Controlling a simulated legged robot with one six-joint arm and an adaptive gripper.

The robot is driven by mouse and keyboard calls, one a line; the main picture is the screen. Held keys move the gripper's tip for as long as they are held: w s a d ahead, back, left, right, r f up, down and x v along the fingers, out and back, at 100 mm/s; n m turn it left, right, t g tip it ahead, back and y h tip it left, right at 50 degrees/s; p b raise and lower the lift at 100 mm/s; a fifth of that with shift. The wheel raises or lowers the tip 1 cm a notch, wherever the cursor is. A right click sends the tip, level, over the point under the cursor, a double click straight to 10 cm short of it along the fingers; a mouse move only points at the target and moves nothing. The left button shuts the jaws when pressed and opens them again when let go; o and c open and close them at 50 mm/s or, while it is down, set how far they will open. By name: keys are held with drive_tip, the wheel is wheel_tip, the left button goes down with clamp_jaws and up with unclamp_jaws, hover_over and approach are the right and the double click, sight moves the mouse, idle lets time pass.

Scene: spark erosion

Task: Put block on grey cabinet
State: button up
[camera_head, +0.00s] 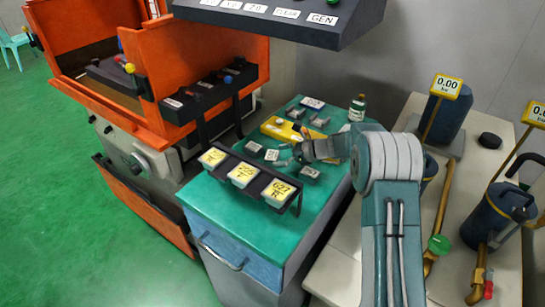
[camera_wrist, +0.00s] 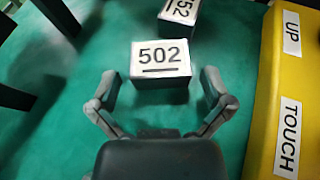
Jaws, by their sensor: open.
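A small block labelled 502 (camera_wrist: 160,62) lies on the green top, with its white label up. It is between and just beyond the fingertips of my gripper (camera_wrist: 159,82), which is open and empty. In the head view my gripper (camera_head: 287,155) is low over the green-topped cabinet (camera_head: 235,203), among several small grey blocks. One pale-topped block (camera_head: 271,155) lies just left of the fingertips, probably the 502 one. A second labelled block (camera_wrist: 179,10) lies behind it in the wrist view. The cabinet has blue-grey sides and a handle.
A yellow box (camera_wrist: 290,100) marked UP and TOUCH stands close on the right in the wrist view. A black rack with yellow labels (camera_head: 243,176) stands at the cabinet's front. A bottle (camera_head: 357,107) stands at the back. A pale bench (camera_head: 345,262) with gauges is at right.

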drive_tip(key=v, duration=0.9)
drive_tip(key=shift+s+d+r, duration=0.1)
drive_tip(key=shift+d+r, duration=0.05)
drive_tip(key=shift+d, duration=0.15)
drive_tip(key=s+r+n+g+h, duration=0.1)
drive_tip(key=s+r+n+h, duration=0.2)
drive_tip(key=s+r+n, duration=0.45)
drive_tip(key=s+r+n+h, duration=0.25)
drive_tip(key=s+r, duration=0.25)
drive_tip(key=s, duration=0.6)
drive_tip(key=s+d+n+t+h, duration=0.2)
drive_tip(key=s+d+n+h, duration=0.1)
drive_tip(key=s, duration=0.7)
drive_tip(key=s+d+r+n+t+h, duration=0.1)
drive_tip(key=s+d+n+h, duration=0.1)
drive_tip(key=s+n+h, duration=0.2)
drive_tip(key=s+n, duration=0.3)
drive_tip(key=s, duration=0.3)
drive_tip(key=shift+d+t+h, duration=0.35)
drive_tip(key=shift+d+t, duration=0.05)
